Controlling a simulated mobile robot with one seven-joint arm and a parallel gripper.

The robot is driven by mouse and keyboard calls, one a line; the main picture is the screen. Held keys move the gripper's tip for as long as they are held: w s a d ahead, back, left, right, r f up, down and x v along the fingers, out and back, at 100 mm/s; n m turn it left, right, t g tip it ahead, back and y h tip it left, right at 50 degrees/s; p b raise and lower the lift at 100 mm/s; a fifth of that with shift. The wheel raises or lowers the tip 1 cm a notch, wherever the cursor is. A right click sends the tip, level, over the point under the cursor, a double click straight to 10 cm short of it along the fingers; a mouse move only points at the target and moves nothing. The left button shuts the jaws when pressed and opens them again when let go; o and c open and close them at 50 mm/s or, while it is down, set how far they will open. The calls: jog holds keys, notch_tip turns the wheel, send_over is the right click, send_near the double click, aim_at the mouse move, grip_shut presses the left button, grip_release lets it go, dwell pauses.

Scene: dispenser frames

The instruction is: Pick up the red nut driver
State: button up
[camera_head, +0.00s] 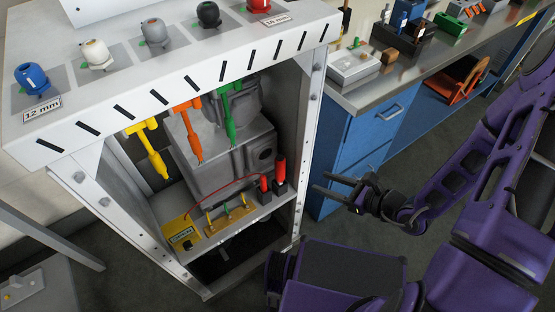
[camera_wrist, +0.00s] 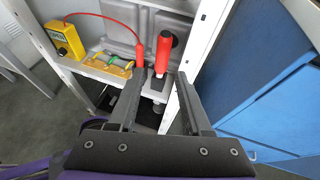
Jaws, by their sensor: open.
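The red nut driver (camera_head: 280,170) appears to be the thicker red handle standing upright in a dark holder on the shelf inside the frame, at its right end. It also shows in the wrist view (camera_wrist: 163,52), near the top middle. My gripper (camera_head: 324,182) is just outside the frame to the right of the handle, with its fingers pointing at the shelf. In the wrist view my gripper (camera_wrist: 160,80) is open and empty, and the red handle appears between and beyond its fingertips. The handle's lower end is hidden in the holder.
A thinner red probe (camera_wrist: 138,54) stands left of the handle, its red cable running to a yellow meter (camera_head: 182,232). A small rack (camera_head: 228,217) lies between. Yellow, orange and green tools (camera_head: 230,112) hang above. The frame's white post (camera_wrist: 192,62) stands close to my right finger.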

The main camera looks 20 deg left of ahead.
aim_at(284, 164)
jog(key=shift+m+t, duration=0.3)
jog(key=shift+m, duration=0.1)
jog(key=b+x, duration=0.1)
jog(key=x, duration=1.1)
jog(key=shift+w+d, duration=0.1)
jog(key=shift+x, duration=2.95)
jog(key=shift+r, duration=0.15)
jog(key=shift+c, duration=0.3)
grip_shut()
jog(key=shift+w, duration=0.1)
